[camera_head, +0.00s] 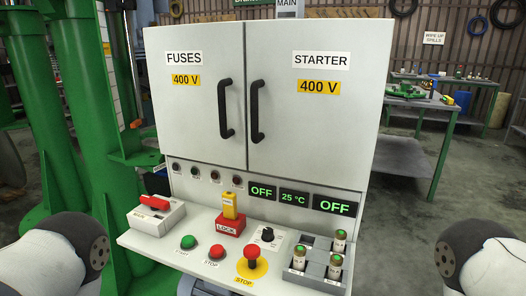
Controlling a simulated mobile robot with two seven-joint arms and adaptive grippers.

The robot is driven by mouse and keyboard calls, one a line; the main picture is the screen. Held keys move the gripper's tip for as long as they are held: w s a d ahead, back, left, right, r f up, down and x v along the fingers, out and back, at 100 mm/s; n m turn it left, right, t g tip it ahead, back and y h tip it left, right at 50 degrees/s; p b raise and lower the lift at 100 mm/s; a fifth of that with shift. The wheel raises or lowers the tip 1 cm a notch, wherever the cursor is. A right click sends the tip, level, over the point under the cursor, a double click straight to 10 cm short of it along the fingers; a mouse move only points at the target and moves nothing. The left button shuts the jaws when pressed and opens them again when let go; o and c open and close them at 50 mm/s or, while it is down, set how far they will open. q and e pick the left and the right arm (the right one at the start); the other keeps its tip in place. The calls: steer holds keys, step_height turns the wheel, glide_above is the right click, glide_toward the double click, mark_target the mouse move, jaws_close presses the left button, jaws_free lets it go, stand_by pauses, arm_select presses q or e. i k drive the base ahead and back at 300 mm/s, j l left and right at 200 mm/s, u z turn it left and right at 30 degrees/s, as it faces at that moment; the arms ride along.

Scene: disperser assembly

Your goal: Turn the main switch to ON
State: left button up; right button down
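A red lever handle (154,202) sits on a light grey box (160,220) at the left end of the console shelf. Two green displays read OFF, the left OFF display (262,191) and the right OFF display (334,205). Only white links of my arms show at the lower left and lower right corners, apart from the console. Neither gripper is in view.
The cabinet doors (318,140) are shut. Green machinery (85,90) stands left.

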mark_target(156, 203)
steer(key=i+j, duration=0.15)
steer(key=j, duration=0.2)
steer(key=i+j, duration=0.15)
steer(key=j, duration=0.15)
steer(key=i+j, duration=0.15)
steer(key=j, duration=0.2)
steer(key=i+j, duration=0.15)
steer(key=j, duration=0.15)
steer(key=i+j, duration=0.15)
steer(key=j, duration=0.2)
